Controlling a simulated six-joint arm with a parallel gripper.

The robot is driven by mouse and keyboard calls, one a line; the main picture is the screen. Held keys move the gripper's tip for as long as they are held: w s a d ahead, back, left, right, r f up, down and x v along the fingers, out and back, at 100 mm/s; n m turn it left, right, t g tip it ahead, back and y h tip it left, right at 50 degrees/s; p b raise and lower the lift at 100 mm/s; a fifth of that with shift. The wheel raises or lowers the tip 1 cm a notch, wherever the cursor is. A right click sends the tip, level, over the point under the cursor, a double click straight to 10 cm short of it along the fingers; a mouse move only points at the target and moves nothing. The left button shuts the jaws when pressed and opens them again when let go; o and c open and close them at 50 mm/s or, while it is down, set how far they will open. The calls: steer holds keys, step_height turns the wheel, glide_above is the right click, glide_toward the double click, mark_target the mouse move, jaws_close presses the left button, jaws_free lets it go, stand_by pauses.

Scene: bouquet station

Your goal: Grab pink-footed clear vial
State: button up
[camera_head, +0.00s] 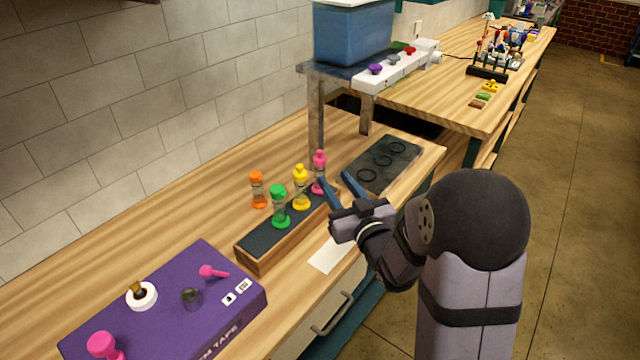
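The pink-footed clear vial (319,172) has a pink cap and stands upright near the far right end of a wooden rack (262,244) with a dark top. My gripper (346,181) is open, its two blue fingers apart. Its left finger overlaps the vial's lower right side in the picture, and I cannot tell whether they touch. The vial does not appear between the fingers. A yellow vial (301,187), a green vial (280,207) and an orange vial (257,190) stand nearby to the left.
A dark tray (405,158) with black rings lies right of the rack. A metal stand (317,112) bearing a blue bin (352,35) rises behind. A purple box (165,310) is at front left. A white paper (328,256) lies near the counter edge.

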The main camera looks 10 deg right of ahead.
mark_target(322, 165)
steer(key=shift+f+p+x, duration=0.15)
steer(key=shift+p+x, duration=0.65)
steer(key=shift+x, duration=1.05)
steer(key=shift+f+p+x, duration=0.2)
steer(key=shift+p+x, duration=0.6)
steer(key=shift+x, duration=1.05)
steer(key=shift+s+a, duration=0.1)
jaws_close()
steer(key=shift+r, duration=0.1)
